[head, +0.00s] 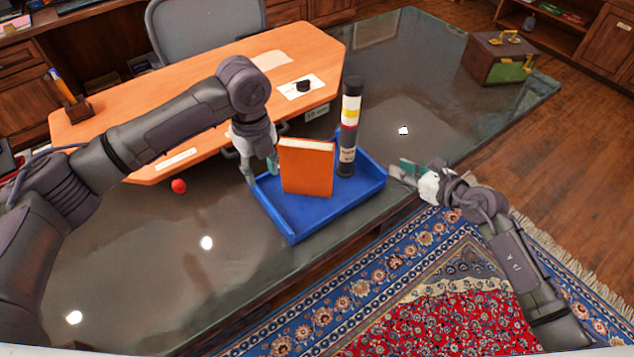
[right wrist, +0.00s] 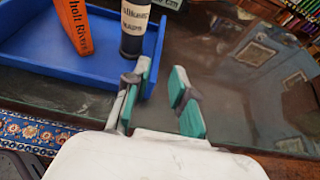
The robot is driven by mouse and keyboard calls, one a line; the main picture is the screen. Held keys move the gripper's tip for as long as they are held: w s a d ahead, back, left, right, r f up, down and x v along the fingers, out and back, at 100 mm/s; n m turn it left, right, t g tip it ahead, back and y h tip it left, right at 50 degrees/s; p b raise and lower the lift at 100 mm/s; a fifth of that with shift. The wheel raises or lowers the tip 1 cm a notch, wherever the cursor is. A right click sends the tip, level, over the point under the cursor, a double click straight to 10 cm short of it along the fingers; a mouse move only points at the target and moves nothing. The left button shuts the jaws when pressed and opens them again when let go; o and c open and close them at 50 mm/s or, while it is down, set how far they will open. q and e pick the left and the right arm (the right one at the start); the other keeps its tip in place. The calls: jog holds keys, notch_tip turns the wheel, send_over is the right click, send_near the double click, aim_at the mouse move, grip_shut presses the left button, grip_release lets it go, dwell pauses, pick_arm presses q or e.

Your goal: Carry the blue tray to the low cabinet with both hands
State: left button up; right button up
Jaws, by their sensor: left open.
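The blue tray (head: 300,222) lies flat on a dark glossy desk near its front edge. It holds an upright orange book (head: 307,167) and an upright dark cylinder with white, yellow and red bands (head: 349,130). My left gripper (head: 260,172) is open at the tray's left rim; whether its fingers straddle the rim is unclear. My right gripper (head: 401,170) is open just right of the tray's right side.
The glossy desk (head: 150,255) has a small red ball (head: 179,186) on it. A raised orange-wood desk (head: 170,100) stands behind the tray. A wood-and-green box (head: 497,60) sits at the far right. A patterned rug (head: 440,300) covers the floor in front.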

aim_at(268, 202)
pick_arm(q)
notch_tip(268, 202, down, 14)
jog(key=shift+w+r, duration=0.1)
jog(key=shift+r, duration=0.1)
pick_arm(e)
jog(key=x, duration=1.3)
jog(key=shift+w+a+f, duration=0.15)
jog(key=shift+w+a, duration=0.05)
jog(key=shift+w, duration=0.05)
pick_arm(q)
jog(key=shift+c, duration=0.4)
pick_arm(e)
jog(key=shift+c, duration=0.3)
pick_arm(q)
jog(key=c, duration=0.5)
pick_arm(e)
grip_shut()
pick_arm(q)
grip_shut()
